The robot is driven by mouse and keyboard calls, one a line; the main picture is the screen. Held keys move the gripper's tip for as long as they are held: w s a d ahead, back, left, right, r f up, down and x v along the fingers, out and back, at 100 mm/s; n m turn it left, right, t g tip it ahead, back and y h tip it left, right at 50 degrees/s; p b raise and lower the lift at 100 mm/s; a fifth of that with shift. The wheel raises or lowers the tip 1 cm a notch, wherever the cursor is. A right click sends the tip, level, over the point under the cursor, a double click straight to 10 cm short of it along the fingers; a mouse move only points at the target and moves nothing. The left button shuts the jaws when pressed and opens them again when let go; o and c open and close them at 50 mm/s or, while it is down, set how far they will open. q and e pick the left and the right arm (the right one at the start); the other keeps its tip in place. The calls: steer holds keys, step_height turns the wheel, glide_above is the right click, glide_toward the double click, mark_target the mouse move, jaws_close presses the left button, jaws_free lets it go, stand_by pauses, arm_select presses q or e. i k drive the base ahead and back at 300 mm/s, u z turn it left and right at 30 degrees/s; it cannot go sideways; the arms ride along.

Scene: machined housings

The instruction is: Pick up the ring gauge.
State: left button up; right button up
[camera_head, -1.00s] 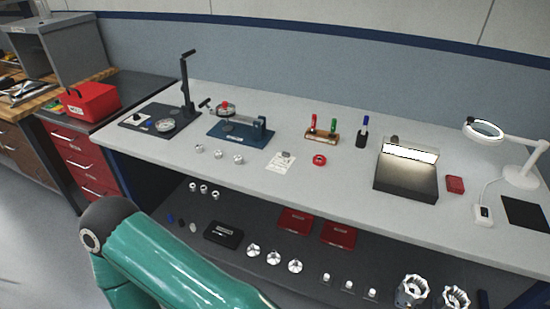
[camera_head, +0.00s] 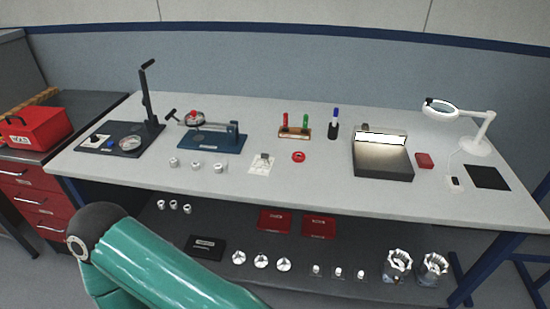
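A small red ring (camera_head: 298,157), which looks like the ring gauge, lies flat on the grey worktop (camera_head: 330,185) near the middle of the bench. Its centre hole faces up, and nothing touches or covers it. A green arm link of mine crosses the lower left of the picture, well in front of the bench. Neither gripper shows in the head view.
A white sheet with a small part (camera_head: 262,164) lies just left of the ring. Behind stands a plug-gauge rack (camera_head: 295,133); right is a black lighted box (camera_head: 382,163). Several small metal parts and a blue fixture (camera_head: 212,138) are left. The lower shelf holds more parts.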

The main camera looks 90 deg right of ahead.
mark_target(297, 156)
steer(key=u, duration=1.5)
steer(key=i, duration=0.1)
steer(key=z, duration=2.8)
steer(key=i, duration=0.25)
steer(key=u, duration=3.4)
steer(key=k, duration=0.6)
steer(key=z, duration=5.65)
